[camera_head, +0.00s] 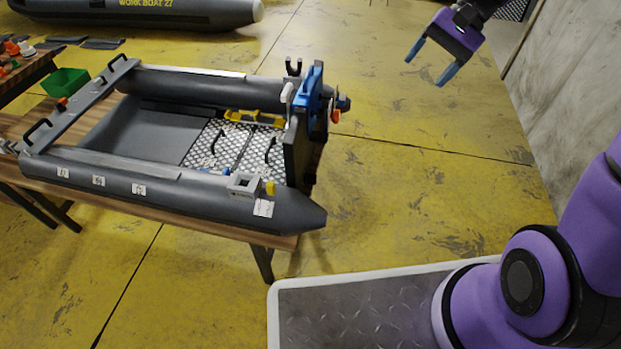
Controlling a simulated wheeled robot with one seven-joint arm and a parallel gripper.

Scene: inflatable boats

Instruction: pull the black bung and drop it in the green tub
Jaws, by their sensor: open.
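My gripper (428,67) is at the upper right, open and empty, with its two blue fingers pointing down and left. It is above the yellow floor, well to the right of the boat and touching nothing. The green tub (66,77) stands at the far left, beyond the boat's left end. The grey inflatable boat (230,196) lies on a wooden table, with its dark transom (296,150) at its right end. I cannot make out the black bung for certain; the transom's outer face is seen nearly edge-on.
A blue bracket (309,100) and a small red-orange part (335,112) are at the transom. Another table (22,75) with small orange parts is at the left edge. A second boat (185,12) lies behind. A concrete wall (575,110) is at right; floor between is clear.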

